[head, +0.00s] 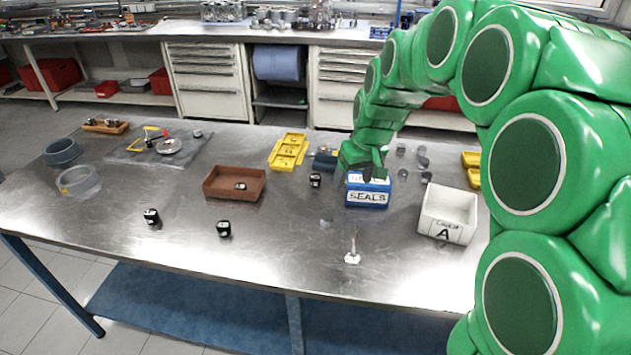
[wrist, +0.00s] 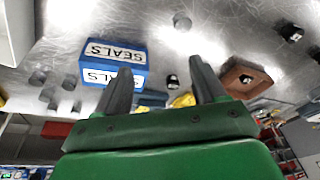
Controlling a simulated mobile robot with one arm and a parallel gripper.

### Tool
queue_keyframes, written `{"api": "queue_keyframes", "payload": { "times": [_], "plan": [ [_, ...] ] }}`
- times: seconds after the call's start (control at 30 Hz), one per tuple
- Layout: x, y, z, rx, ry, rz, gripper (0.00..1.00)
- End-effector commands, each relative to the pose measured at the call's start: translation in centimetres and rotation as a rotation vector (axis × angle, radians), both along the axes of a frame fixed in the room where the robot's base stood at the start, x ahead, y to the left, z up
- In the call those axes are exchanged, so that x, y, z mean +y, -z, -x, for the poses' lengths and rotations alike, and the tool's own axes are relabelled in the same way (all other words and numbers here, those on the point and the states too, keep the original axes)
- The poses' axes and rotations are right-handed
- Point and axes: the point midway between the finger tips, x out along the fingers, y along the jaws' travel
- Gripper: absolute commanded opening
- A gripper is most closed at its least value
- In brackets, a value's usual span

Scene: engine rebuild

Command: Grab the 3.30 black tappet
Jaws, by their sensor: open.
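Several small black tappets with white marks stand on the steel table, their numbers too small to read. In the head view, one (head: 151,217) is at the left front, one (head: 223,229) is at the front middle, and one (head: 315,181) is left of the blue SEALS box (head: 367,195). Another tappet (head: 240,186) lies in the brown tray (head: 222,191). My gripper (head: 377,168) is above the SEALS box. In the wrist view my gripper (wrist: 160,66) is open and empty, with a tappet (wrist: 172,81) visible beyond, between its fingers. I cannot tell which tappet is 3.30.
A white bin marked A (head: 447,216) is at the right. Yellow trays (head: 288,151) stand behind the middle, and a small white-silver part (head: 352,251) stands near the front edge. The front middle of the table is largely clear.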

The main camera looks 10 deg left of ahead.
Motion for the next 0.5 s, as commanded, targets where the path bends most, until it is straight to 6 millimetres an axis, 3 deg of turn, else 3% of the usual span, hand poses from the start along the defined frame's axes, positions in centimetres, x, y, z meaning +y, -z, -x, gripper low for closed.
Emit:
{"api": "queue_keyframes", "payload": {
  "times": [0.3, 0.5],
  "plan": [
    [5.1, 3.2, -7.1, -0.08, -0.082, -0.024, 0.7],
    [7.7, 5.2, -10.5, -0.123, -0.122, -0.032, 0.7]
  ]
}}
